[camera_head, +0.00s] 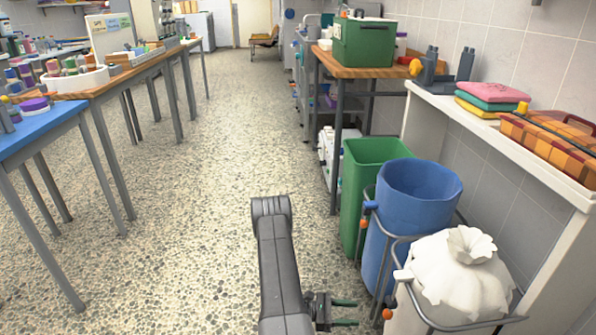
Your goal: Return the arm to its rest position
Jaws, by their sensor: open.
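My arm (277,262) shows at the bottom middle, folded with its dark grey link pointing forward over the speckled floor. My gripper (344,312) is at the lower edge, just right of the arm link. Its two thin green-tipped fingers point right and stand apart, open, with nothing seen between them. It is left of the white bag in its wire stand, and I cannot tell the exact gap.
A white tied bag (455,270), a blue bin (418,190) and a green bin (362,180) stand close on the right. A white shelf (500,135) holds folded towels (490,97) and a plaid case (556,140). Tables (92,93) line the left. The middle floor (222,130) is clear.

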